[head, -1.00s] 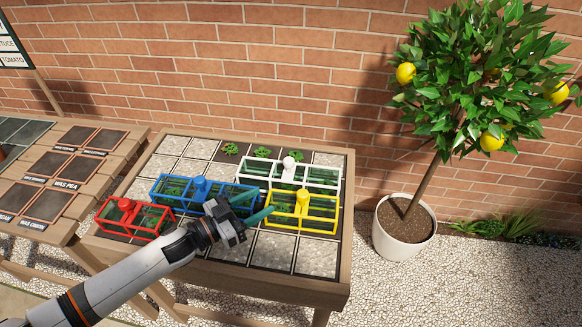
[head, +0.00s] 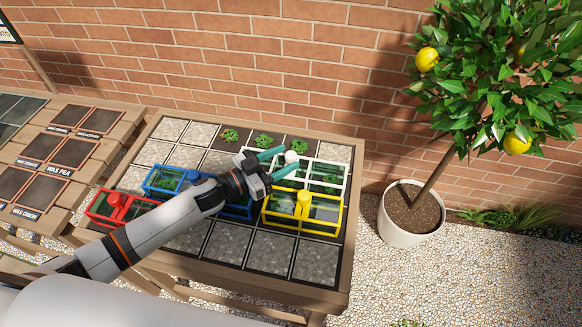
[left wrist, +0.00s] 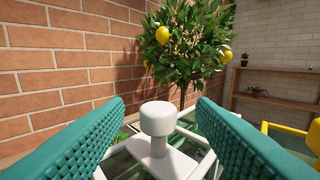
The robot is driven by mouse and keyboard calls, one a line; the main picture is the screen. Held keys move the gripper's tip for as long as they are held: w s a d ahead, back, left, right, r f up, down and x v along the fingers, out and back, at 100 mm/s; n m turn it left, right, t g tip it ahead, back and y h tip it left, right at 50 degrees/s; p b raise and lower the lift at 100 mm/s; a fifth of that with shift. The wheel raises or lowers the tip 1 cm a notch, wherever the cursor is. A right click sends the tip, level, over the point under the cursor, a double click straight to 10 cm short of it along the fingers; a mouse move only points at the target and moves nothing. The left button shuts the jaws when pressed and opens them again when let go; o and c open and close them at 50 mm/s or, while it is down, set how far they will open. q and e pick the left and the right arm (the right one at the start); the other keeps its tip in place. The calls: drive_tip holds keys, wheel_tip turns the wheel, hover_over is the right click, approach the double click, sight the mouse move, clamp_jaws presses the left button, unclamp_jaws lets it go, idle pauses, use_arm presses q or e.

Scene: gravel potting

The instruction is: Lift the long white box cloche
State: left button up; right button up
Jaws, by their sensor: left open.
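The long white box cloche (head: 325,174) sits on the tiled table, with a round white knob (head: 291,157) on top. My left gripper (head: 279,161) is open, its two teal fingers on either side of the knob in the head view. In the left wrist view the white knob (left wrist: 157,118) stands between the open fingers, with a gap on both sides. Part of the cloche's left side is hidden behind my gripper. My right gripper is not in view.
A yellow cloche (head: 303,203) stands just in front of the white one. A blue cloche (head: 163,180) and a red cloche (head: 115,206) are to the left. Small seedlings (head: 264,141) grow behind. A potted lemon tree (head: 405,222) stands right of the table.

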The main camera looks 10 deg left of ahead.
use_arm(q)
drive_tip(key=x, duration=0.2)
drive_tip(key=shift+w+d, duration=0.15)
drive_tip(key=shift+w, duration=0.1)
drive_tip(key=shift+w+d, duration=0.15)
clamp_jaws()
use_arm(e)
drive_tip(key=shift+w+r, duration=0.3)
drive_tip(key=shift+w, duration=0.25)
